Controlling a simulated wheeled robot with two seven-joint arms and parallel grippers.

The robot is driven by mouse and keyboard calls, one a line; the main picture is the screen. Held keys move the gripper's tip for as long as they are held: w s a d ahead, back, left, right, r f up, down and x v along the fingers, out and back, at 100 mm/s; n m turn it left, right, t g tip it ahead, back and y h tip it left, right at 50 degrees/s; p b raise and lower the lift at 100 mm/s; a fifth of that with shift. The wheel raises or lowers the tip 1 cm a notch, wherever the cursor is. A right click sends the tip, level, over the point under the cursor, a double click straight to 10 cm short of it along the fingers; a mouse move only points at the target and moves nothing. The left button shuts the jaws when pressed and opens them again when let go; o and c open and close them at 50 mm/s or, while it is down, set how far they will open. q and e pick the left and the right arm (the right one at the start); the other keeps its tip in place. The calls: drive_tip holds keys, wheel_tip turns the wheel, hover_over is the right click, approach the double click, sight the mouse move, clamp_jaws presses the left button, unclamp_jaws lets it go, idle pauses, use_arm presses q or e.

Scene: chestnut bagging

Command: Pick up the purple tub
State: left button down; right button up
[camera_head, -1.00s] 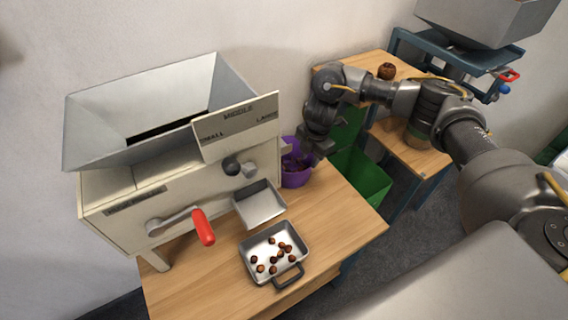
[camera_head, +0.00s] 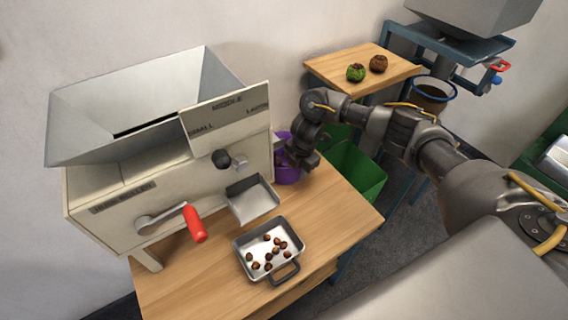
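The purple tub (camera_head: 284,176) stands on the wooden table at the right side of the sorting machine. Its right part is hidden behind my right gripper, and little of its inside shows. My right gripper (camera_head: 301,163) is at the tub's right rim, pointing down. It overlaps the tub in the picture; I cannot tell whether it touches the rim or whether its fingers are open or shut. My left gripper is not in view.
The sorting machine (camera_head: 160,190) with its red-handled crank (camera_head: 194,224) is left of the tub. A metal tray (camera_head: 240,250) holds several chestnuts. A green bin (camera_head: 358,176) stands beyond the table's right edge. The table's right front is clear.

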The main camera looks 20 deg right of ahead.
drive_tip(key=shift+w+f, duration=0.1)
drive_tip(key=shift+f, duration=0.55)
drive_tip(key=shift+c, duration=0.4)
clamp_jaws()
drive_tip(key=shift+r, duration=0.1)
